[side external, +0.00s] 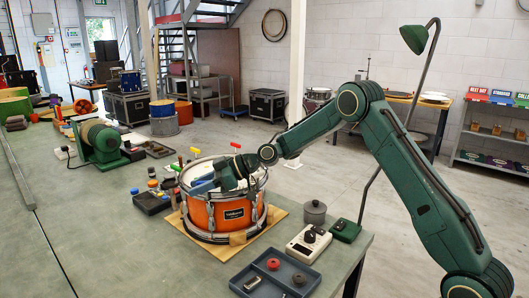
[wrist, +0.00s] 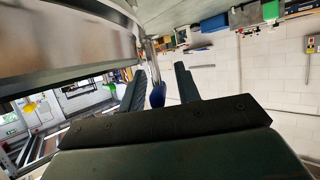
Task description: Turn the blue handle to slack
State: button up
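The blue handle (side external: 202,187) is at the near left rim of the orange drum (side external: 232,215), partly hidden by my gripper in the side view. In the wrist view the blue handle (wrist: 157,95) sits at the end of a metal rod, between my two fingers. My gripper (wrist: 160,88) is open around it, with a visible gap on each side. In the side view my gripper (side external: 210,180) is low over the drum top, and its fingertips are hard to make out.
The drum rests on a wooden board (side external: 190,232). A dark tray (side external: 275,280), a white meter box (side external: 308,243) and a grey pot (side external: 315,212) are on the bench to the right.

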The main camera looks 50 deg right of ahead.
jog(key=shift+s+d, duration=0.1)
jog(key=v, duration=1.3)
jog(key=shift+s, duration=0.2)
jog(key=shift+d+r+m, duration=0.1)
jog(key=shift+r+m, duration=0.05)
jog(key=shift+m, duration=0.15)
